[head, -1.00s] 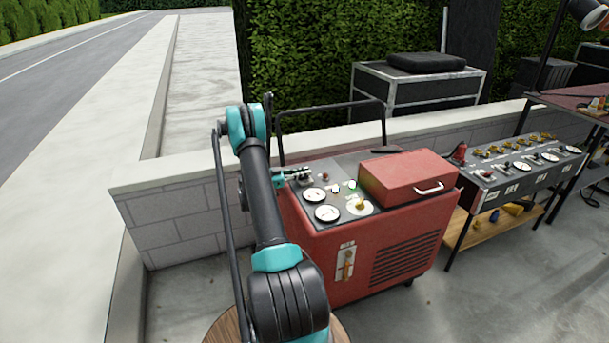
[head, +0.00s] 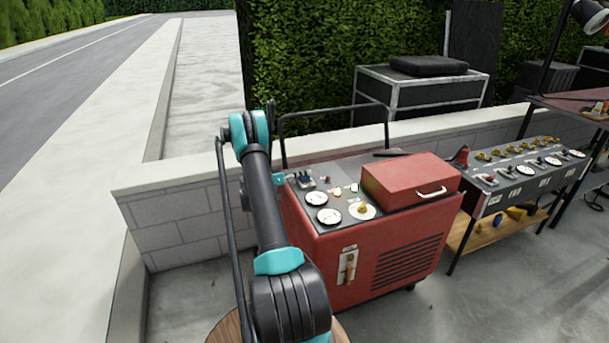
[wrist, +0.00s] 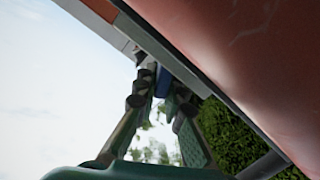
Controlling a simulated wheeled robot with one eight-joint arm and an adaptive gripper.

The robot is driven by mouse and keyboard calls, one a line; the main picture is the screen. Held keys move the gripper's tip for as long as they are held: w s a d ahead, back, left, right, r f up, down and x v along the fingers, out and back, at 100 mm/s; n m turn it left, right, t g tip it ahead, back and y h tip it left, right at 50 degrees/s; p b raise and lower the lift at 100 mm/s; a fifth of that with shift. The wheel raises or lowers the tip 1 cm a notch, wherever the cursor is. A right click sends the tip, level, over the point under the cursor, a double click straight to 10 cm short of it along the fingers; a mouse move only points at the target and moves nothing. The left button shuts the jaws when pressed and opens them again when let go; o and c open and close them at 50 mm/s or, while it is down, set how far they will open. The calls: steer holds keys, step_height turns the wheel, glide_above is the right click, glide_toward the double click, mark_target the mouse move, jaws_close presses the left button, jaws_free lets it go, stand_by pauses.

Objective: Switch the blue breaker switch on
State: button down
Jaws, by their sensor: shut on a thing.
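The breaker panel (head: 345,218) is the grey slanted top of a red machine, right of my arm. The blue breaker switch (head: 305,180) is a small blue part near the panel's upper left corner. In the wrist view a blue piece (wrist: 163,83) shows between the fingertips of my gripper (wrist: 160,88), close under the panel's edge. The fingers converge and are shut on it. In the head view my arm hides most of my gripper, and only a teal part shows left of the switch. The switch's position, on or off, cannot be made out.
A red box (head: 410,180) stands on the machine's right. A black handle bar (head: 330,108) rises behind. A low block wall (head: 170,220) runs behind my arm.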

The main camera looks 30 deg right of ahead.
stand_by(0.4)
steer(key=c, duration=1.6)
jaws_free()
steer(key=shift+a, duration=0.1)
steer(key=v, duration=1.2)
steer(key=shift+w, duration=0.1)
